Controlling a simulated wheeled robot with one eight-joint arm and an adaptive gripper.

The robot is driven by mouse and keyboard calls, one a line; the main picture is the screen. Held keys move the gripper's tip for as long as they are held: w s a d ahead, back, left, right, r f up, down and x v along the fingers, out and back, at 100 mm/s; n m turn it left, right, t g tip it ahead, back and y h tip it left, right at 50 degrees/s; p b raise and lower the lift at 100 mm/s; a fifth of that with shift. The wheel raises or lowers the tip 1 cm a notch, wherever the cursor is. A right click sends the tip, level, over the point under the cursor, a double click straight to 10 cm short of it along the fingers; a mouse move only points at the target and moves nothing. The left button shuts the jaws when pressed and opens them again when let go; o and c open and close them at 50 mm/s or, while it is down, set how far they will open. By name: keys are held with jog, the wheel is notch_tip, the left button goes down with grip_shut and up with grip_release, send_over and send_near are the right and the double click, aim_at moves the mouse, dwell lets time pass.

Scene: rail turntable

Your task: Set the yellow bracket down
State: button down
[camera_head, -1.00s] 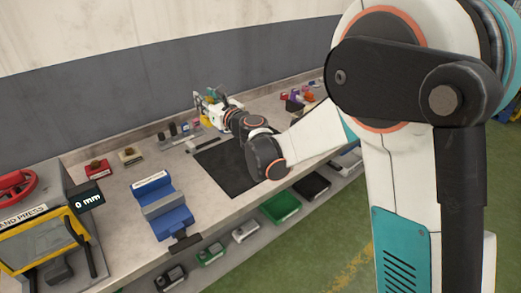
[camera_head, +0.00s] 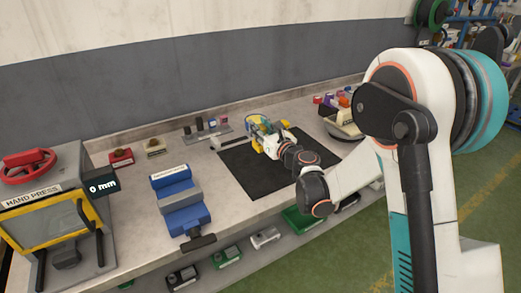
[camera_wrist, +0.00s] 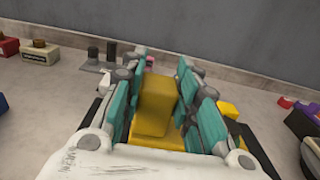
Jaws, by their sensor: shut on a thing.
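My gripper (camera_wrist: 166,78) is shut on the yellow bracket (camera_wrist: 153,108), which sits between the teal finger pads in the wrist view. In the head view my gripper (camera_head: 264,134) is at the back part of the dark mat (camera_head: 262,178). The bracket is hard to make out there because the gripper covers much of it. Its underside is hidden, so I cannot tell whether it touches the mat. A smaller yellow piece (camera_wrist: 228,110) shows just right of the fingers in the wrist view.
A blue vise (camera_head: 180,205) and a hand press (camera_head: 55,225) stand to the left. A small rack with dark posts (camera_head: 207,131) is behind the mat's left side. Bins with coloured parts (camera_head: 340,118) are at the right. The mat's front part is clear.

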notch_tip(320, 180, down, 7)
jog(key=shift+r+b, duration=0.15)
jog(key=shift+b, duration=0.95)
jog(key=shift+r, duration=0.1)
jog(key=c, duration=1.7)
grip_release()
jog(key=shift+f, duration=0.2)
jog(key=o, duration=0.5)
jog(key=shift+r, duration=0.1)
